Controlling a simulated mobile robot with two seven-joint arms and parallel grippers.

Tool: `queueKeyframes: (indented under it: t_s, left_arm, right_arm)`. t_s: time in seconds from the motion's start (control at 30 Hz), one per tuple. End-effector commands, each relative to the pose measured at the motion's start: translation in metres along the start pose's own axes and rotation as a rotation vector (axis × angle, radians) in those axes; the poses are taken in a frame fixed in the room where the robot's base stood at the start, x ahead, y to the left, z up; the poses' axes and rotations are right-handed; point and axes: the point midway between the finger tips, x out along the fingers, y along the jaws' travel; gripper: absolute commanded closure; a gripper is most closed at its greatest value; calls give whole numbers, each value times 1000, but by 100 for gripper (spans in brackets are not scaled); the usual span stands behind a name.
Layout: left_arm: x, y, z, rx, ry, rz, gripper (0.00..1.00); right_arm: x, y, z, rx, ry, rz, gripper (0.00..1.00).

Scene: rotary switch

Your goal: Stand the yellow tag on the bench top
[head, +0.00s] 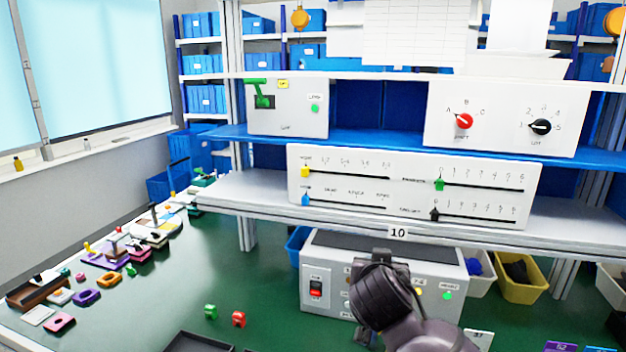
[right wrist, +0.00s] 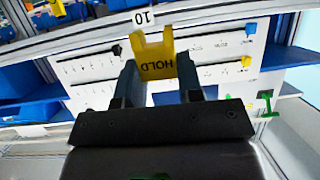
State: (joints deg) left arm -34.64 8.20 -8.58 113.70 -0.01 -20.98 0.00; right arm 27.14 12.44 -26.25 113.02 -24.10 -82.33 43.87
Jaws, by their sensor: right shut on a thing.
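The yellow tag (right wrist: 156,58) shows in the right wrist view, with the word HOLD on its face, upside down in the picture. My right gripper (right wrist: 160,80) is shut on it, one dark finger at each side. In the head view my right arm is in front of the control box on the bench, and I cannot make out the tag there. The green bench top (head: 265,285) spreads across the lower part of the head view. My left gripper is in no view.
The control box (head: 330,262) stands on the bench under a grey shelf carrying a slider panel (head: 415,187). Several small parts crowd the left edge. Bare bench lies between.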

Motion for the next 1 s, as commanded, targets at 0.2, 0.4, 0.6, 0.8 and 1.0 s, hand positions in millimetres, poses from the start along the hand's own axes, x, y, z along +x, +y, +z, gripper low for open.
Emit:
queueKeyframes:
  t_s: [0.2, 0.4, 0.6, 0.8, 1.0]
  left_arm:
    - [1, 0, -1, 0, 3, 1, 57]
    - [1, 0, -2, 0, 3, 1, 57]
    - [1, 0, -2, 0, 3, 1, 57]
    - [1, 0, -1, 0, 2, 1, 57]
    - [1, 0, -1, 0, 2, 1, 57]
  right_arm:
    - [-35, 37, 36, -98, -3, -222, 88]
    - [-53, 73, 77, -105, -8, -247, 88]
    - [-54, 98, 109, -94, -6, -221, 88]
    - [-56, 106, 124, -89, -2, -212, 88]
    - [-56, 105, 124, -89, -1, -215, 88]
